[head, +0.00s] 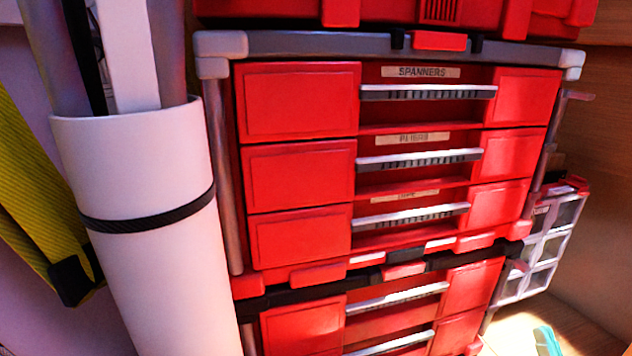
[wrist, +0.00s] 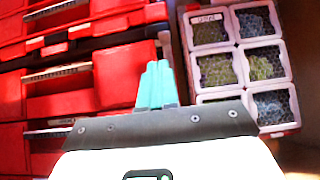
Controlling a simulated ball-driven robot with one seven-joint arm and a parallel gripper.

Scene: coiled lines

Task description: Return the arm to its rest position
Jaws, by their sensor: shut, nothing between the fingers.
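My gripper shows in the wrist view (wrist: 156,72) as two teal fingers pressed together, with nothing between them. The grey and white wrist housing fills the bottom of that view and hides what lies behind it. In the head view, only the teal tip of my gripper (head: 547,341) shows at the bottom right edge, below the small-parts organizer (head: 541,245) and to the right of the red drawer stack (head: 300,100). The rest of my arm is out of that view.
The drawers of the red stack look closed; the top one has a SPANNERS label (head: 422,72). The organizer, with clear compartments, stands right of my fingers in the wrist view (wrist: 212,70). A white tube (head: 150,230) holding long items and a yellow strip (head: 35,180) are at left.

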